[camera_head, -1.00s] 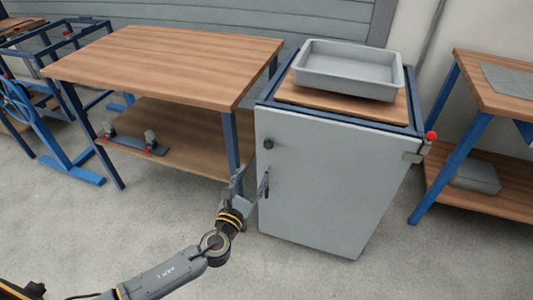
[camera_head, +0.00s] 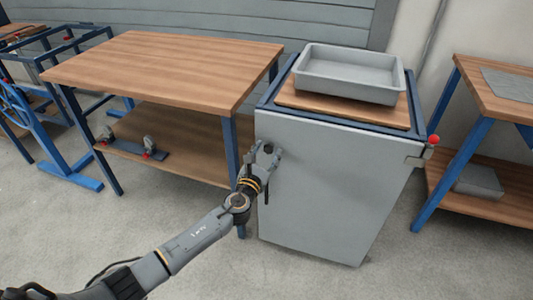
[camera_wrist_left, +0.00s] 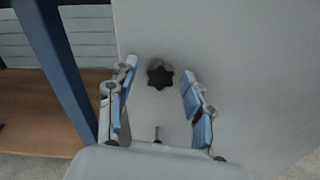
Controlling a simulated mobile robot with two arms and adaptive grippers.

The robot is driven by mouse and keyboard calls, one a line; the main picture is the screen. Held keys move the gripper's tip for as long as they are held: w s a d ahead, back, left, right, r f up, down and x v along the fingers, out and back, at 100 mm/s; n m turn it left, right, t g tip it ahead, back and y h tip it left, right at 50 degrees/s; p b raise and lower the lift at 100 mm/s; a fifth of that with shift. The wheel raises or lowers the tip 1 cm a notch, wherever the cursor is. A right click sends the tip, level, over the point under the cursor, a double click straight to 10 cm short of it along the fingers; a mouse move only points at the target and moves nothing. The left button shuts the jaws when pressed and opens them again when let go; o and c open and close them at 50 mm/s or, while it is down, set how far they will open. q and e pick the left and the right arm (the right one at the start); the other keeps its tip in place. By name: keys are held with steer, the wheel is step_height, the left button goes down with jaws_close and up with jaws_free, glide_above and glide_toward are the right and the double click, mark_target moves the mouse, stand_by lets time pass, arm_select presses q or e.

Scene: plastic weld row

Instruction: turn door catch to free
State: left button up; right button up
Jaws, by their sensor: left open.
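The door catch is a dark, star-shaped knob (camera_wrist_left: 160,76) on the upper left of the grey cabinet door (camera_head: 335,190). In the head view the knob (camera_head: 268,149) is partly behind my gripper. My left gripper (camera_head: 266,150) is open in front of the door at knob height. In the left wrist view the knob is beyond and between the open fingers (camera_wrist_left: 158,88), with a gap on both sides. I cannot tell how deep the fingers reach around it. My right gripper is not in view.
A grey tray (camera_head: 350,73) stands on the cabinet top. A red-tipped lever (camera_head: 433,140) sits at the cabinet's right edge. A wooden workbench (camera_head: 165,68) with blue legs is close on the left, its lower shelf holding clamps. Another bench stands on the right.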

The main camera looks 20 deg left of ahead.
arm_select(q)
steer(key=shift+c, duration=0.4)
jaws_close()
